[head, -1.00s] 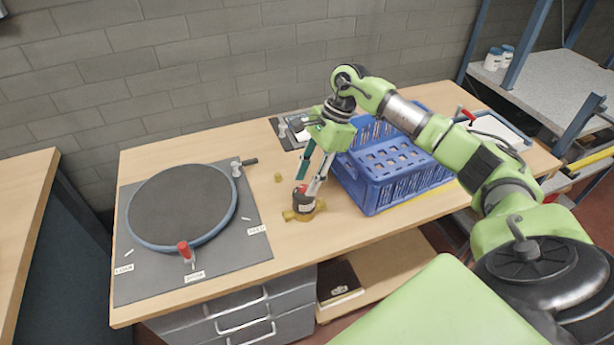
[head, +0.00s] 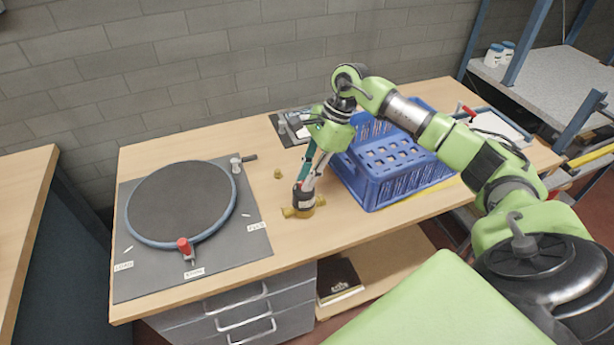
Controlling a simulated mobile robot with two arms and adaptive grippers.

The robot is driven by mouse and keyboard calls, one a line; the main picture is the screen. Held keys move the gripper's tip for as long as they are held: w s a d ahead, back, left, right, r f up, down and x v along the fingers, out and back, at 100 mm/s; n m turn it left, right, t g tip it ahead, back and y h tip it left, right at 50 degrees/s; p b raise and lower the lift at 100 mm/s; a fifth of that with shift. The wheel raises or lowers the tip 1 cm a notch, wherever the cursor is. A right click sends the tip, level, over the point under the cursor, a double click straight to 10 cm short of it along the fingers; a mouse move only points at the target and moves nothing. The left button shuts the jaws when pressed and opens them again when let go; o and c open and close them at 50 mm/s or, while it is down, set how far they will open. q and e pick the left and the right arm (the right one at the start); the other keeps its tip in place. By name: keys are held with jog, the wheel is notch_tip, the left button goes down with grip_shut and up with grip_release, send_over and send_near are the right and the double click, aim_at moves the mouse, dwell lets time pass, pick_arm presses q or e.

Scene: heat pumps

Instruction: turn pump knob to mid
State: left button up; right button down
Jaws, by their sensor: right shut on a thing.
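The pump (head: 303,201) stands upright on the wooden table, with a dark round body and a brass base (head: 291,212). Its red knob is largely hidden by the gripper fingers. My right gripper (head: 307,182) reaches down from above and is shut on the pump's knob. The wrist above it is turned so that one finger partly covers the other. My left gripper is out of view.
A blue crate (head: 385,192) stands close to the right of the pump. A round dark turntable plate (head: 180,203) with a red handle (head: 184,246) lies to the left. A small brass part (head: 278,174) lies behind the pump. The table front is clear.

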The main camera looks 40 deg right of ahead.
jog(key=m+t+b, duration=0.1)
jog(key=m, duration=0.2)
jog(key=m+t+h+b, duration=0.1)
jog(key=m+b, duration=0.1)
jog(key=shift+s+f+m, duration=0.15)
jog(key=shift+s+m, duration=0.05)
jog(key=shift+m, duration=0.2)
jog(key=m+b, duration=0.1)
jog(key=m+t+h+b, duration=0.1)
jog(key=m, duration=0.1)
jog(key=m+b, duration=0.1)
jog(key=m, duration=0.1)
jog(key=shift+s+a, duration=0.1)
jog(key=shift+a, duration=0.15)
jog(key=shift+h, duration=0.3)
jog(key=c, duration=1.9)
grip_release()
jog(key=shift+r, duration=0.3)
jog(key=v, duration=1.1)
jog(key=shift+s+r, duration=0.25)
jog(key=shift+s, duration=0.1)
